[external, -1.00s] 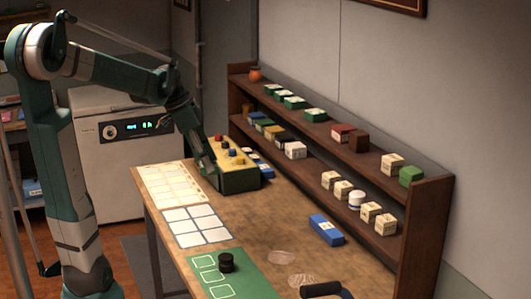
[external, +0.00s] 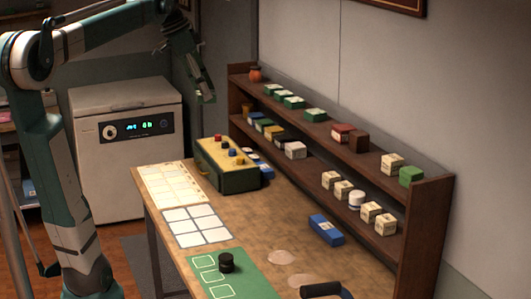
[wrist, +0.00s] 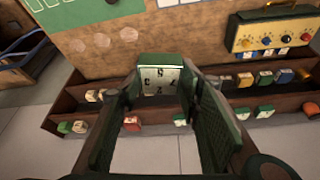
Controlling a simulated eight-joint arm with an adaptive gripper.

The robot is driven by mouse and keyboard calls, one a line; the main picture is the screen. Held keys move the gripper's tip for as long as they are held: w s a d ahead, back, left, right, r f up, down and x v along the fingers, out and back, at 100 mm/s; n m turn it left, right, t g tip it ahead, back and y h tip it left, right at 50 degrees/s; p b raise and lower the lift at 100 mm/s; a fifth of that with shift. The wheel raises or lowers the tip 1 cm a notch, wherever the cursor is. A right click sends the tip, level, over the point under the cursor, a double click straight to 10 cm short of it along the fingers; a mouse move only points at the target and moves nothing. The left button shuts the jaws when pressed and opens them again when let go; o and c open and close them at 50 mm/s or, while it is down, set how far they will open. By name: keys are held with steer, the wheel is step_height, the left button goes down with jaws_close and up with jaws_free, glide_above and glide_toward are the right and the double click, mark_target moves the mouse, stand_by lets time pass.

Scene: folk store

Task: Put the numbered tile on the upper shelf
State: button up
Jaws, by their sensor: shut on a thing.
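My gripper (external: 207,97) is raised above the far end of the table, left of the shelf unit's far end. In the wrist view my gripper (wrist: 160,95) is shut on the numbered tile (wrist: 160,78), a green-backed block with a pale face bearing dark marks. The tile is hard to make out in the external view. The upper shelf (external: 374,157) runs along the wall and bears several green-and-white tiles, a red block, a brown block, a cream block and a green block, with gaps between them.
The lower shelf (external: 312,166) holds several more blocks. A yellow-topped control box (external: 232,165) stands at the table's far end. A blue block (external: 326,229), a green mat (external: 243,276) with a black knob (external: 226,262), and white grid sheets lie on the table.

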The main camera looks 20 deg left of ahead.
mark_target(213, 92)
step_height(213, 92, up, 4)
steer(key=shift+f, duration=0.25)
steer(key=shift+w+d+r, duration=0.1)
steer(key=shift+d+r, duration=0.1)
steer(key=shift+w+d+p, duration=0.3)
steer(key=shift+d, duration=0.25)
steer(key=shift+w+d+p, duration=0.25)
steer(key=shift+d+p, duration=0.05)
steer(key=shift+d, duration=0.25)
steer(key=w+d+n+p, duration=0.3)
steer(key=d+p, duration=0.9)
steer(key=d, duration=2.6)
steer(key=s+d+p, duration=0.4)
steer(key=d, duration=0.9)
steer(key=shift+m+t, duration=0.4)
steer(key=shift+w+a+f+b, duration=0.1)
steer(key=shift+a+f+b, duration=0.1)
steer(key=shift+f, duration=1.1)
steer(key=shift+a+f+b, duration=0.1)
steer(key=shift+f+b, duration=0.05)
steer(key=shift+f, duration=1.15)
